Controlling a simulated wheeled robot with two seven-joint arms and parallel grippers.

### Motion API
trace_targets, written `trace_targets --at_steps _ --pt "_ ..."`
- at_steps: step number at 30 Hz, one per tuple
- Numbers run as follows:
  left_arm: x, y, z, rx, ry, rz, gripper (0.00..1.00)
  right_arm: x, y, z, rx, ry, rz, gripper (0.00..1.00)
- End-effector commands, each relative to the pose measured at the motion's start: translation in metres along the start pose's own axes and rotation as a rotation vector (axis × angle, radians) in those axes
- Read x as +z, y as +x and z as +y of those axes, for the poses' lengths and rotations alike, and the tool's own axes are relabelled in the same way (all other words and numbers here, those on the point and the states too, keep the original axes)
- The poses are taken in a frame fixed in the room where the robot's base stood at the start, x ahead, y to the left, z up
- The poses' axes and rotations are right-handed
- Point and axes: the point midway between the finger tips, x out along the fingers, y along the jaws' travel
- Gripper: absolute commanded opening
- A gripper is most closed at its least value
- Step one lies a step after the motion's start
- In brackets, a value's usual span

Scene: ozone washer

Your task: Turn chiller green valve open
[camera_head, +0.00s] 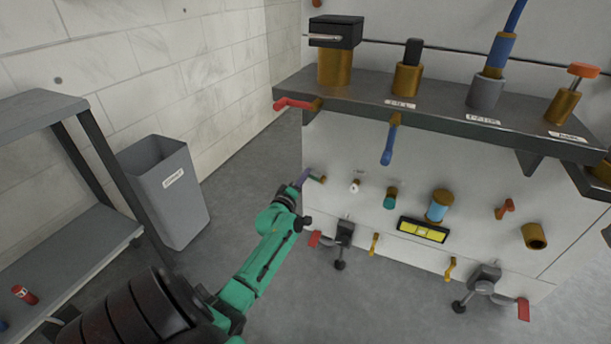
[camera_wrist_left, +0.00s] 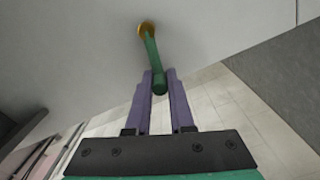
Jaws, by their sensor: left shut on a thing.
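The green valve handle (camera_wrist_left: 151,55) sticks out from a brass fitting (camera_wrist_left: 147,28) on the pale panel, seen in the left wrist view. My left gripper (camera_wrist_left: 159,78) has its two purple fingers on either side of the handle's free end and is shut on it. In the head view my left gripper (camera_head: 303,178) is at the left edge of the white machine front, beside a small brass fitting (camera_head: 319,179). There the fingers and the small size hide most of the handle. My right gripper is not in view.
A red handle (camera_head: 294,104) sits above, at the dark shelf's (camera_head: 350,89) left corner. A blue handle (camera_head: 388,147), a teal knob (camera_head: 390,200) and a red lever (camera_head: 316,239) are nearby. A grey bin (camera_head: 183,207) stands left; open floor lies between.

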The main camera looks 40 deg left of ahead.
Motion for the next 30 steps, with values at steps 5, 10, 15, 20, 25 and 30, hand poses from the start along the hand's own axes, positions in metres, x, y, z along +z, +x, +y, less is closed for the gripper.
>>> trace_targets --at_steps 5,10,15,20,25,30 --pt "0.002 0.000 -0.008 -0.001 -0.117 0.001 0.00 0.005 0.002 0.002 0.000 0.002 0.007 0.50" --pt "0.003 0.000 -0.012 0.000 -0.195 0.001 0.00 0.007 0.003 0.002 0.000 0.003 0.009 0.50" --pt "0.004 0.000 -0.013 0.000 -0.235 0.001 0.00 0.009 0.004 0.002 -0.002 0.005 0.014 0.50" --pt "0.004 0.000 -0.014 -0.001 -0.250 0.001 0.00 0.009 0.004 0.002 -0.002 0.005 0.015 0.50" --pt "0.004 0.000 -0.014 -0.001 -0.250 0.001 0.00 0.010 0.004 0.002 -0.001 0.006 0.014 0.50" --pt "0.004 0.000 -0.014 -0.001 -0.250 0.000 0.32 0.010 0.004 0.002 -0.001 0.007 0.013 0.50"
